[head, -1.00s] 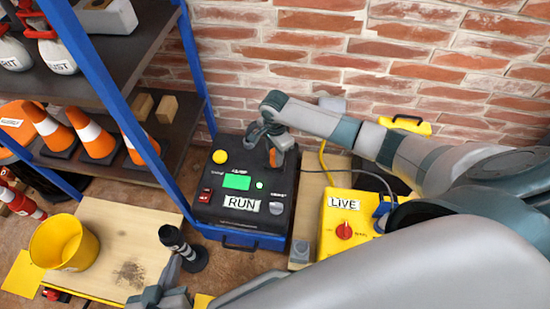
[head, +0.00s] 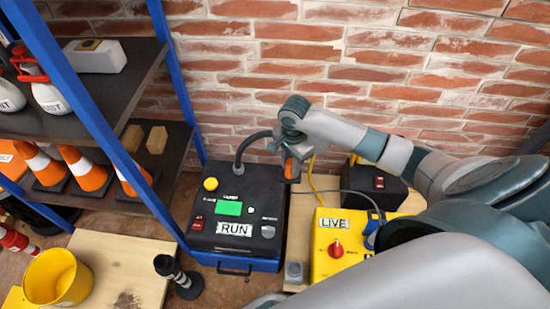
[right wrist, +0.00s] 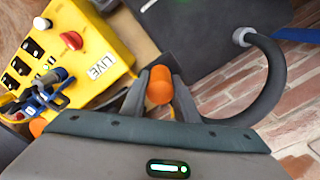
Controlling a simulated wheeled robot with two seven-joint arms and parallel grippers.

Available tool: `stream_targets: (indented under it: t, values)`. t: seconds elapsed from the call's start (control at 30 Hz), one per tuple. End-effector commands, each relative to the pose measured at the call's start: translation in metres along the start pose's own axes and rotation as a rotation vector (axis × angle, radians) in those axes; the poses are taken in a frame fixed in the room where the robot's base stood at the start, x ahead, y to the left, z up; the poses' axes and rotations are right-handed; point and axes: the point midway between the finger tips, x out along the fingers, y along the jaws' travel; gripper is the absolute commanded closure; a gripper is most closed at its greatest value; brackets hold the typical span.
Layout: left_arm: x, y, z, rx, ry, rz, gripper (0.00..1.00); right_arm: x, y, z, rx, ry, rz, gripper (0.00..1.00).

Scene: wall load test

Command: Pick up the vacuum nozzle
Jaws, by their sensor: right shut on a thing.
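The vacuum nozzle (head: 291,168) shows as an orange piece below my right gripper (head: 290,150) in the head view. It also shows in the right wrist view as an orange rounded grip (right wrist: 159,86) between the two fingers. My right gripper is shut on it and holds it above the right rear part of the black machine marked RUN (head: 235,215). A black hose (head: 240,150) arches from the machine's back edge to the gripper. The nozzle's far end is hidden. My left gripper is not in view.
A yellow box marked LIVE (head: 325,262) stands right of the machine. A brick wall (head: 350,70) is close behind. A blue-framed shelf (head: 95,120) with cones stands left. A yellow bucket (head: 55,277) and a black post (head: 178,277) are at the lower left.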

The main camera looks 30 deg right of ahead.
Motion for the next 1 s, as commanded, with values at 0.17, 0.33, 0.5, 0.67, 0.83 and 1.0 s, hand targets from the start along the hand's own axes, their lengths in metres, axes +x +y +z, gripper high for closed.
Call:
stream_targets:
  t: [0.17, 0.33, 0.5, 0.67, 0.83, 1.0]
  values:
    - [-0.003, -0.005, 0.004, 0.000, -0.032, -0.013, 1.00, -0.013, 0.015, -0.016, 0.000, 0.000, 0.000, 0.98]
    - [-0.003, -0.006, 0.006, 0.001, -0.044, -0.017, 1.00, -0.018, 0.020, -0.021, -0.001, 0.000, -0.001, 0.98]
    - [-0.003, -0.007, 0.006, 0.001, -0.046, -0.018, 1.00, -0.018, 0.020, -0.022, -0.001, -0.001, -0.001, 0.98]
    - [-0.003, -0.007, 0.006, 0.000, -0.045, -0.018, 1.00, -0.018, 0.020, -0.022, -0.001, -0.001, -0.001, 0.98]
    - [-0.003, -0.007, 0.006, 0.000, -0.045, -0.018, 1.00, -0.018, 0.020, -0.022, -0.001, -0.001, 0.000, 0.77]
    - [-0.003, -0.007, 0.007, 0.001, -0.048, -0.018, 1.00, -0.018, 0.020, -0.022, -0.001, -0.001, 0.000, 0.90]
